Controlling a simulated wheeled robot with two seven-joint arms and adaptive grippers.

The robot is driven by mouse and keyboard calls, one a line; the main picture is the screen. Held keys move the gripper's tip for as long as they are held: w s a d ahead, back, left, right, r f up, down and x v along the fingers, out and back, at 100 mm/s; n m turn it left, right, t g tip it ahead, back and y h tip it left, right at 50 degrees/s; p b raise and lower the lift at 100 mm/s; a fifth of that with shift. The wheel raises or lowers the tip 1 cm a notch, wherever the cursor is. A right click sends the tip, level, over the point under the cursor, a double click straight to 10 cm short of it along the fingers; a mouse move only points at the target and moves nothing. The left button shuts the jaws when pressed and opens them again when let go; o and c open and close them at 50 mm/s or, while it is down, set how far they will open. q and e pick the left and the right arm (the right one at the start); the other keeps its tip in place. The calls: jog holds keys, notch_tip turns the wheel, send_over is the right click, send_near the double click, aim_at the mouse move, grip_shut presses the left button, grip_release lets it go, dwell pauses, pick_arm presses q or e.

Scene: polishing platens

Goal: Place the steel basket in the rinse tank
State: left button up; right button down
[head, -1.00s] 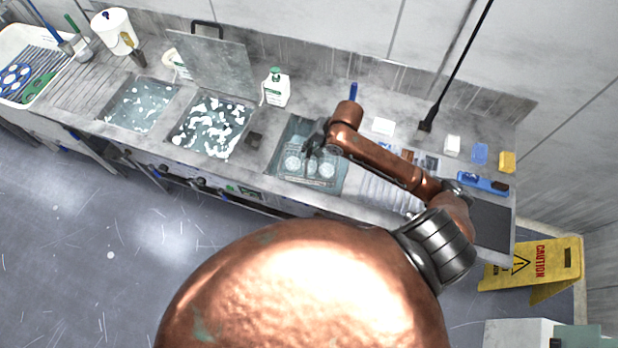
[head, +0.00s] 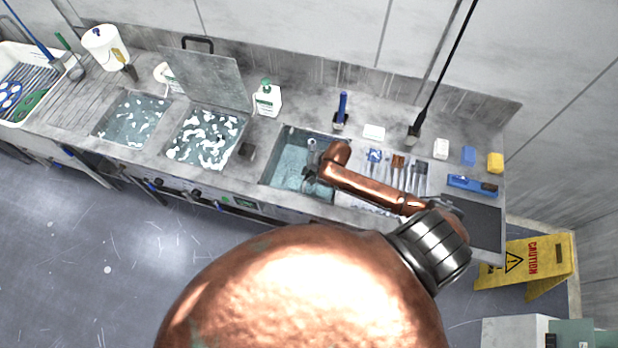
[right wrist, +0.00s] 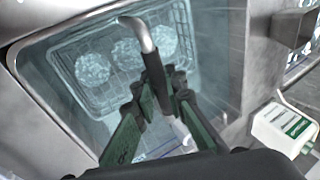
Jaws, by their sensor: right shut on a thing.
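The steel basket (right wrist: 110,92) shows in the right wrist view as a wire basket holding several round, pale discs, low inside a tank of clear water. This rinse tank (head: 284,178) is the rightmost tank in the head view, where my arm covers part of it and I cannot make out the basket. My right gripper (right wrist: 162,98) is over the tank, shut on a dark grip with a bent steel end (right wrist: 138,32), apparently the basket's handle. The joint between handle and basket is hidden. I cannot tell if the basket touches the tank floor. My left gripper is not in view.
Two foamy tanks (head: 205,138) lie to the left, one with a raised lid (head: 208,75). A white bottle (head: 267,100) stands behind the counter's middle. Brushes (head: 398,168) lie right of the rinse tank, partly behind my arm. A yellow caution sign (head: 520,265) stands on the floor.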

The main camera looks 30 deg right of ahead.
jog(key=shift+w+f, duration=0.1)
jog(key=shift+f, duration=2.2)
jog(key=c, duration=2)
grip_release()
jog(key=shift+f, duration=0.1)
jog(key=shift+o, duration=0.2)
jog(key=v, duration=1.2)
